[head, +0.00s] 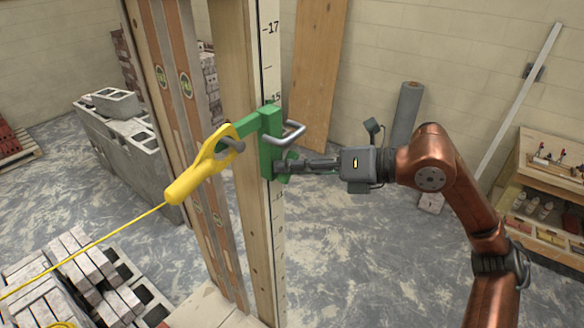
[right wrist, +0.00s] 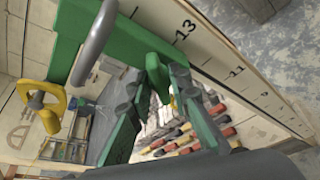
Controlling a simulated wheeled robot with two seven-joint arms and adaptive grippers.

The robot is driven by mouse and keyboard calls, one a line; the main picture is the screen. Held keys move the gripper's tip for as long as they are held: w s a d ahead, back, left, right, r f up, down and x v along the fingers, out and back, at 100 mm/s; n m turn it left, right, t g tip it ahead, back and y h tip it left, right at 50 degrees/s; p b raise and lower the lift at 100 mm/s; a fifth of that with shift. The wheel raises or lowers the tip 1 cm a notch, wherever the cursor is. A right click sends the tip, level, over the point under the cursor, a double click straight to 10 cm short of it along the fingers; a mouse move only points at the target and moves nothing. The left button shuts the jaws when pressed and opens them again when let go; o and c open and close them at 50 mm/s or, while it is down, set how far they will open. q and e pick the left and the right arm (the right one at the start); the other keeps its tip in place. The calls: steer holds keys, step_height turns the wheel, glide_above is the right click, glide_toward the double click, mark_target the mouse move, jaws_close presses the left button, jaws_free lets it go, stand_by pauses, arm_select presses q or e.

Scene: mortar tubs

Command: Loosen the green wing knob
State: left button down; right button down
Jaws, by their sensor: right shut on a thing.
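A green clamp bracket (head: 268,140) sits on an upright wooden post with a number scale (head: 271,60). A bent grey handle (head: 292,135) sticks out of the bracket, and it shows large in the right wrist view (right wrist: 93,42). My right gripper (head: 286,166) reaches in from the right, at the lower part of the bracket. In the right wrist view its two fingers (right wrist: 160,82) are closed on the green wing knob (right wrist: 157,70) below the bracket's bar. The fingers partly hide the knob. My left gripper is not in view.
A yellow line holder (head: 190,182) hangs on the bracket's left arm, its taut yellow string running lower left. Grey blocks (head: 118,135) and stacked bricks (head: 75,270) stand left. A wooden shelf unit (head: 540,185) stands right. The floor between post and shelf is mostly clear.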

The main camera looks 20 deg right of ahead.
steer(key=n+h, duration=0.2)
steer(key=n, duration=0.1)
steer(key=shift+f+t+b, duration=0.1)
steer(key=shift+t+b, duration=0.3)
steer(key=shift+n+t+h+b, duration=0.3)
steer(key=shift+n+t+h, duration=0.25)
steer(key=shift+n, duration=0.55)
steer(key=c, duration=1.8)
jaws_free()
steer(key=v, duration=1.2)
steer(key=shift+r, duration=0.25)
steer(key=shift+a, duration=0.1)
